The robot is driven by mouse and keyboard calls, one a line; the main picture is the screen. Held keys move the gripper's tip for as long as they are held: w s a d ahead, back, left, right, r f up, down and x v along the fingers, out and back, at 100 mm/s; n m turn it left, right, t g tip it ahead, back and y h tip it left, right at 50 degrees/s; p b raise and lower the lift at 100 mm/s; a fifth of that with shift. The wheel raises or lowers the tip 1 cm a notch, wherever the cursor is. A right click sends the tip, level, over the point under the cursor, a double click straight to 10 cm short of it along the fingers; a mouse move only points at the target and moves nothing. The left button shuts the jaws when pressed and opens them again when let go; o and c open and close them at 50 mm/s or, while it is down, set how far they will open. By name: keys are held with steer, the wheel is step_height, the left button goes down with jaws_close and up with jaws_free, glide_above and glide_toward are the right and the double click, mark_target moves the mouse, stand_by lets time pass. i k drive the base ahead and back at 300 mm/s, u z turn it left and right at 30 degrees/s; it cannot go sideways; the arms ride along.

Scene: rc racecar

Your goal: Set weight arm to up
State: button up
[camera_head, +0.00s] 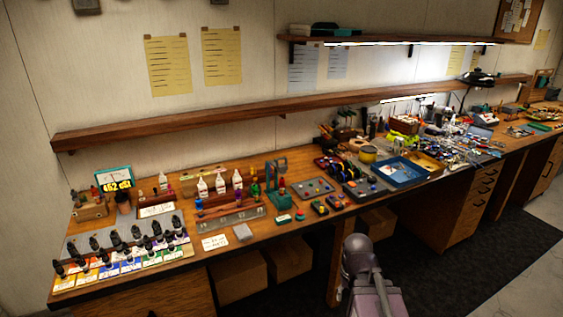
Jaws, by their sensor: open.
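I cannot tell for sure which part is the weight arm at this distance. A small green upright device (271,201) with a dark bent bar on top stands mid-bench on the left half. Left of it lies a grey rail (231,219) with coloured knobs above it. Part of my arm (362,262) shows at the bottom, in front of the bench; my gripper is not visible.
The long wooden bench (216,251) is crowded. Rows of dark-knobbed controls on coloured cards (121,268) fill its left end. A blue tray (401,172) and many small parts lie right. A long wooden shelf (258,117) runs above. Dark floor mat (440,262) is clear.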

mark_target(282, 168)
steer(key=u, duration=0.45)
steer(key=i, duration=1.05)
steer(key=z, duration=0.15)
